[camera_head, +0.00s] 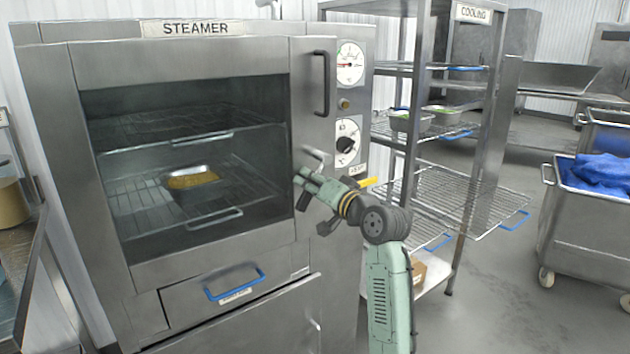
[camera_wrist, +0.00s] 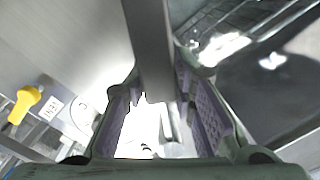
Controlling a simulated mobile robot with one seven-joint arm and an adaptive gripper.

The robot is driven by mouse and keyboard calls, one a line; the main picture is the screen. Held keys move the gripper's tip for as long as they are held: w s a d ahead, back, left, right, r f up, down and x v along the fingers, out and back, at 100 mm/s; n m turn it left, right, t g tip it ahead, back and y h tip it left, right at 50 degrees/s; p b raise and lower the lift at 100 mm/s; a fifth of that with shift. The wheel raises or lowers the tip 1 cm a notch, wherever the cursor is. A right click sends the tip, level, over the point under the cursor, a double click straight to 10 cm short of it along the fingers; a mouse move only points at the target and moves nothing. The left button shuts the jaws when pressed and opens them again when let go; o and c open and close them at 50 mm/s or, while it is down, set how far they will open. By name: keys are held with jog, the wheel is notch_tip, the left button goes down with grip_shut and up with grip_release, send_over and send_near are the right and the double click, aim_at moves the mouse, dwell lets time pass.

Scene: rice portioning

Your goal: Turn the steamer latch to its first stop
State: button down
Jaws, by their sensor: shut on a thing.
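The steamer (camera_head: 60,120) stands at the left in the head view with its windowed door closed. Its latch (camera_head: 316,155) is a short metal lever on the right edge of the door, below the vertical door handle (camera_head: 326,85). My gripper (camera_head: 302,186) is at the latch, coming from the lower right. In the wrist view, my gripper (camera_wrist: 160,105) is shut on a grey metal bar, the latch (camera_wrist: 150,45), which runs from the top of the picture down between the fingers. The fingers hide part of the latch in the head view.
A yellow vent lever (camera_head: 368,182) sits close to the right of my gripper. A dial (camera_head: 347,142) and a gauge (camera_head: 350,65) are above it. The cooling rack (camera_head: 480,130) stands to the right, with shelves jutting out. A pan (camera_head: 190,183) is inside the steamer.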

jog(key=shift+w+a+r, duration=0.15)
jog(key=shift+a+r, duration=0.1)
jog(key=shift+a, duration=0.2)
jog(key=shift+w+a+r, duration=0.1)
jog(key=shift+a+r, duration=0.15)
jog(key=shift+a, duration=0.2)
jog(key=c, duration=1.7)
grip_release()
jog(key=shift+o, duration=1.3)
jog(key=shift+w+a+f, duration=0.55)
jog(key=shift+a, duration=0.05)
jog(key=shift+o, duration=0.2)
jog(key=shift+a, duration=0.15)
jog(key=shift+s+f, duration=0.1)
jog(key=shift+s+d, duration=0.1)
jog(key=shift+d, duration=0.15)
jog(key=v, duration=0.8)
